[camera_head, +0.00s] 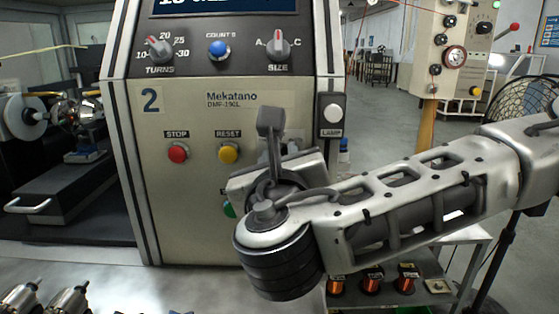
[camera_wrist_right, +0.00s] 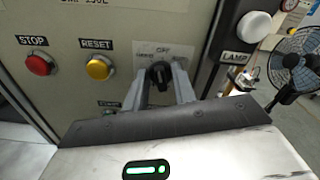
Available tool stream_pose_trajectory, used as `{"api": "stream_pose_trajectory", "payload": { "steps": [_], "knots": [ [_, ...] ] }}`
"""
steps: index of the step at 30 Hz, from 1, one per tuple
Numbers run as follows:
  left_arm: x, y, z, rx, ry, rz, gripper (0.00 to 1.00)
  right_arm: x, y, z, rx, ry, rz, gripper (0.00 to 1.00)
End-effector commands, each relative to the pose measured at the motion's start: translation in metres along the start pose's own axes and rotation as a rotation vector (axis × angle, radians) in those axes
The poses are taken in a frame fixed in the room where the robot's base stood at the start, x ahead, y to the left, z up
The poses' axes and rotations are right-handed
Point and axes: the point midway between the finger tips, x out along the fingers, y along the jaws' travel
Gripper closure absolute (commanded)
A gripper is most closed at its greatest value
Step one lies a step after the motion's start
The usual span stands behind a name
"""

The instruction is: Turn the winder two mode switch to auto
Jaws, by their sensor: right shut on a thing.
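The winder two panel (camera_head: 200,125), marked with a blue 2, faces me in the head view. Its mode switch (camera_wrist_right: 158,72) is a black knob under a small white label in the right wrist view. The knob's pointer looks roughly upright; the small label text is hard to read. My right gripper (camera_wrist_right: 162,82) is shut on the knob, one grey finger on each side. In the head view my right gripper (camera_head: 270,150) is against the panel and hides the switch. My left gripper is not in view.
A red stop button (camera_head: 178,153) and a yellow reset button (camera_head: 228,152) sit left of my gripper. A green button (camera_head: 229,209) is partly hidden below. A white lamp button (camera_head: 332,113) is to the right. TURNS and SIZE knobs (camera_head: 278,47) are above.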

Motion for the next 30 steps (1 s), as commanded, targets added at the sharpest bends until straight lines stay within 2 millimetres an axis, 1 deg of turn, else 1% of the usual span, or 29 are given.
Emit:
{"api": "stream_pose_trajectory", "payload": {
  "steps": [3,8,18,23,30],
  "knots": [
    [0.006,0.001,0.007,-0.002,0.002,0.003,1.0,0.001,0.0,-0.004,0.063,0.0,-0.003,0.96],
    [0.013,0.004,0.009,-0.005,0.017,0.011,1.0,0.001,0.0,-0.006,0.183,0.0,-0.003,0.96],
    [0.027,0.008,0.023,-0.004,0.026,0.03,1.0,0.001,-0.001,-0.007,0.504,0.0,-0.002,0.96],
    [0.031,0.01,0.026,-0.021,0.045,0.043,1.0,0.001,-0.002,-0.007,0.656,0.001,-0.002,0.96],
    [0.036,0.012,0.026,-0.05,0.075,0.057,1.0,0.001,-0.003,-0.006,0.863,0.001,-0.003,0.96]
  ]
}}
